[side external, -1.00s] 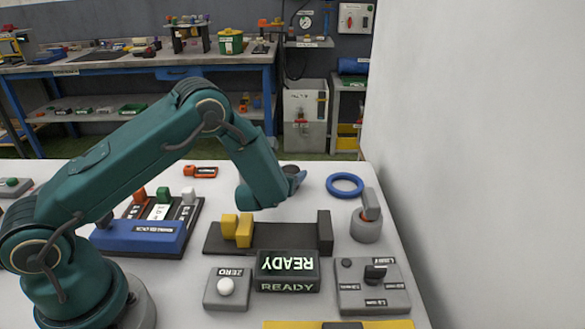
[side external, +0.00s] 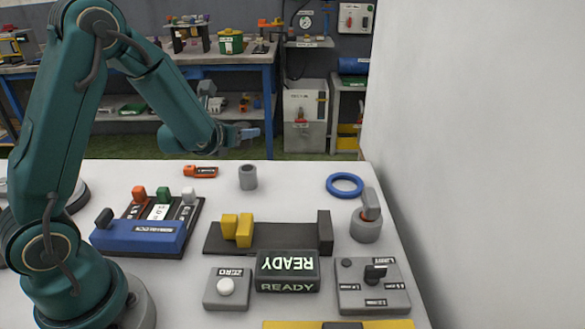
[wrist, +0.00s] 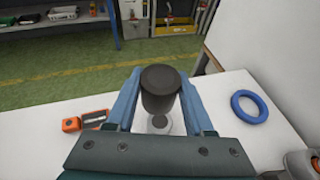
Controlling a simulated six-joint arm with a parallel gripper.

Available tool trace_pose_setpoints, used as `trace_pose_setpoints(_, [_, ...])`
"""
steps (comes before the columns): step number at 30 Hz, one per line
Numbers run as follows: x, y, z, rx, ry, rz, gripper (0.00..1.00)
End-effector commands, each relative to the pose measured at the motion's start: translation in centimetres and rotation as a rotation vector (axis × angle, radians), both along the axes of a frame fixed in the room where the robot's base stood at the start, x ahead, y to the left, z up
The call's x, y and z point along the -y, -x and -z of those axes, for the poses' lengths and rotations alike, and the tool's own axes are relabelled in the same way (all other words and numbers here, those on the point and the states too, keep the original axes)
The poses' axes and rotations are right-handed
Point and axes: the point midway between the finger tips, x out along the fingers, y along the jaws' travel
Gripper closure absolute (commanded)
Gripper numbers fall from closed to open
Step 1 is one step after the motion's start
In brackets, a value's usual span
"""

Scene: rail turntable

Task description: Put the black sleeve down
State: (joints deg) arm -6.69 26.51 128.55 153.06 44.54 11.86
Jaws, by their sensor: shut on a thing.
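The black sleeve (wrist: 159,97) is held between the two blue fingers of my gripper (wrist: 158,103) in the wrist view. In the side view my gripper (side external: 248,133) is raised well above the white table, and the sleeve itself is hard to make out there. A grey hollow cylinder (side external: 248,178) stands upright on the table below my gripper. In the wrist view this cylinder (wrist: 159,124) shows beyond the held sleeve, partly covered by it.
A blue ring (side external: 345,185) lies at the right, near a grey knob post (side external: 366,230). An orange-and-black item (side external: 201,172) lies at the back left. A dark rail with yellow blocks (side external: 237,230) and a READY box (side external: 287,271) are nearer. The back middle of the table has free room.

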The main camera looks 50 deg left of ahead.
Motion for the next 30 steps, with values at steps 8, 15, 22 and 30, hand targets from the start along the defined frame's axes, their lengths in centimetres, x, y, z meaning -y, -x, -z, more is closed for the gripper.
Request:
trace_pose_setpoints(8, [-2.5, 1.9, -1.4, 0.006, -0.001, -0.11, 1.0])
trace_pose_setpoints(15, [-1.5, 3.9, -2.3, 0.004, -0.002, -0.268, 1.0])
trace_pose_setpoints(22, [3.0, 6.8, -2.2, -0.002, -0.004, -0.39, 1.0])
trace_pose_setpoints(30, [8.2, 8.9, -1.7, -0.001, -0.004, -0.393, 1.0])
